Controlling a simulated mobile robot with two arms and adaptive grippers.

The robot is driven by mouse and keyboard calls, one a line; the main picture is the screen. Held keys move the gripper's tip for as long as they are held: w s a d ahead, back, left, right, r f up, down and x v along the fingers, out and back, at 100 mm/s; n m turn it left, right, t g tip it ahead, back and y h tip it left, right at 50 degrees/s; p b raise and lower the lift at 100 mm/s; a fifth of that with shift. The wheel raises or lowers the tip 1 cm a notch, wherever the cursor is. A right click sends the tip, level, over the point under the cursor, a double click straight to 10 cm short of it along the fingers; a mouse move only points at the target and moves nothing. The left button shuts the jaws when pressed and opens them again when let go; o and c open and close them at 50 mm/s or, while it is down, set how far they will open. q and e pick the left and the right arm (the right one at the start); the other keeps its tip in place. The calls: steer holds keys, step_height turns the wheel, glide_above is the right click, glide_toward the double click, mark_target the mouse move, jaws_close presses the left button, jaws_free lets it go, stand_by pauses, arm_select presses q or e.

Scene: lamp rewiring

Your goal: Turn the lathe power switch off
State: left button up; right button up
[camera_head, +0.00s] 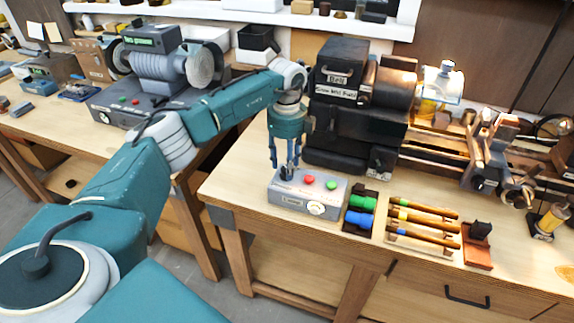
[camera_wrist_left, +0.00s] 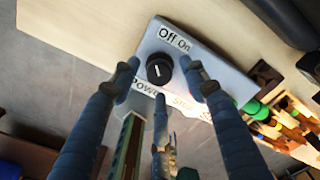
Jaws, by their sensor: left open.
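The grey control box (camera_head: 305,196) sits on the bench in front of the dark lathe (camera_head: 345,105). On its top are a red button (camera_head: 309,181), a green button (camera_head: 331,185) and, at the left end, the black power knob, which shows in the left wrist view (camera_wrist_left: 159,69). That knob lies between an "Off On" label and a "Power" label and has a white mark; which label the mark points to is unclear. My left gripper (camera_head: 285,166) points down over the knob, open, its fingers spread around it. I cannot tell if they touch it. My right gripper is out of view.
Green and blue rolls (camera_head: 361,211) stand close right of the box, then a rack of wood-handled tools (camera_head: 422,221). A bench grinder (camera_head: 160,75) stands on the left bench. Bare bench lies in front of the box.

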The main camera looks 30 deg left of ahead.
arm_select(q)
step_height(320, 180, up, 11)
steer(key=shift+r, duration=0.15)
stand_by(0.5)
